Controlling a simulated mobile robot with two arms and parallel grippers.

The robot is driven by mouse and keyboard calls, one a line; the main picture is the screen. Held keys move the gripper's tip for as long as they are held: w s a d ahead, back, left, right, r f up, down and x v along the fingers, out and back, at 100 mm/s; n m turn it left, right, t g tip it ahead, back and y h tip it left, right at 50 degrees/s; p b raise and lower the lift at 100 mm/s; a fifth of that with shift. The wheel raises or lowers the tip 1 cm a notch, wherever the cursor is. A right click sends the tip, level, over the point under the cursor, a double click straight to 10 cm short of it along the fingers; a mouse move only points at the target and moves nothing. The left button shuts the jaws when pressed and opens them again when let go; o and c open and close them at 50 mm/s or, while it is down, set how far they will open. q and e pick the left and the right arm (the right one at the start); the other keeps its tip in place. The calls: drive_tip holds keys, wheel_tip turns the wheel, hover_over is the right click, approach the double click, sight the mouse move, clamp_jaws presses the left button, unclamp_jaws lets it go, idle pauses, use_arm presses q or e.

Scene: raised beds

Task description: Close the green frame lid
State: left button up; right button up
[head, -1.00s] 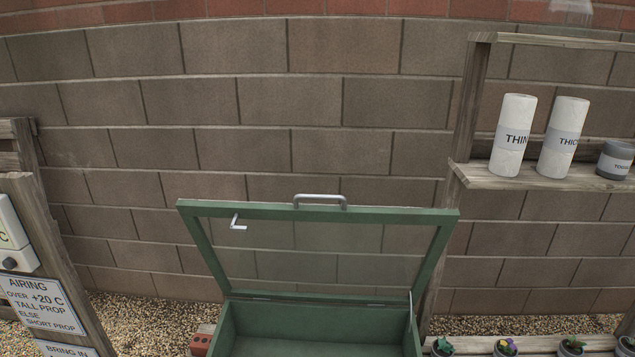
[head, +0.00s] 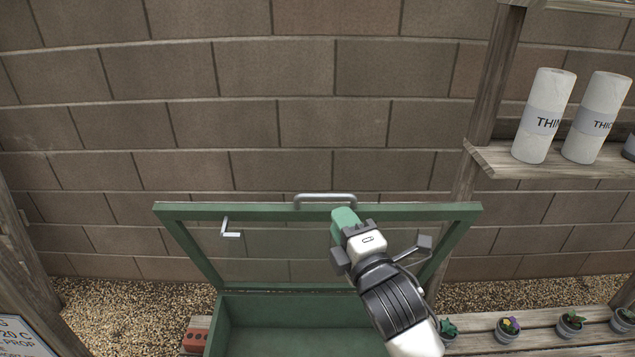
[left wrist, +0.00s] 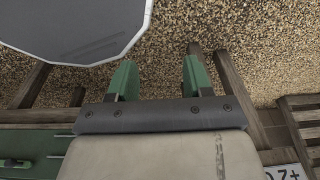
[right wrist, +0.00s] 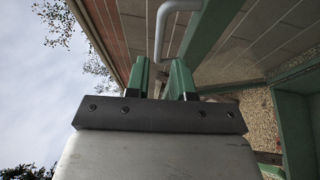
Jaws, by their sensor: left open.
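The green frame lid (head: 240,210) stands raised in the head view, hinged at the back rim of the green box (head: 221,325), with a clear pane. A metal handle (head: 325,199) sits on its top bar; it also shows as a bent grey bar in the right wrist view (right wrist: 163,30). My right gripper (head: 344,220) is in front of the top bar, just below the handle's right end. Its fingers (right wrist: 161,78) are apart, near the handle's end; contact cannot be told. My left gripper (left wrist: 157,80) is open and empty above gravel, outside the head view.
A small metal stay (head: 229,231) hangs at the lid's left. A wooden shelf (head: 560,160) with white rolls (head: 543,115) stands at the right. Small pots (head: 507,330) line a plank at lower right. A brick (head: 196,335) lies left of the box. A block wall stands behind.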

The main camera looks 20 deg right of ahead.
sight(326, 196)
drive_tip(key=w, duration=0.1)
drive_tip(key=w+p, duration=0.1)
drive_tip(key=w, duration=0.1)
drive_tip(key=w+r, duration=0.1)
drive_tip(key=shift+w+a, duration=0.35)
drive_tip(key=w, duration=0.2)
drive_tip(key=w+p, duration=0.1)
drive_tip(key=shift+w+a+r, duration=0.1)
drive_tip(key=shift+w+a, duration=0.1)
drive_tip(key=shift+w, duration=0.6)
drive_tip(key=shift+c, duration=1.2)
use_arm(q)
drive_tip(key=s+r, duration=0.2)
drive_tip(key=s, duration=0.1)
drive_tip(key=shift+r, duration=0.2)
use_arm(e)
clamp_jaws()
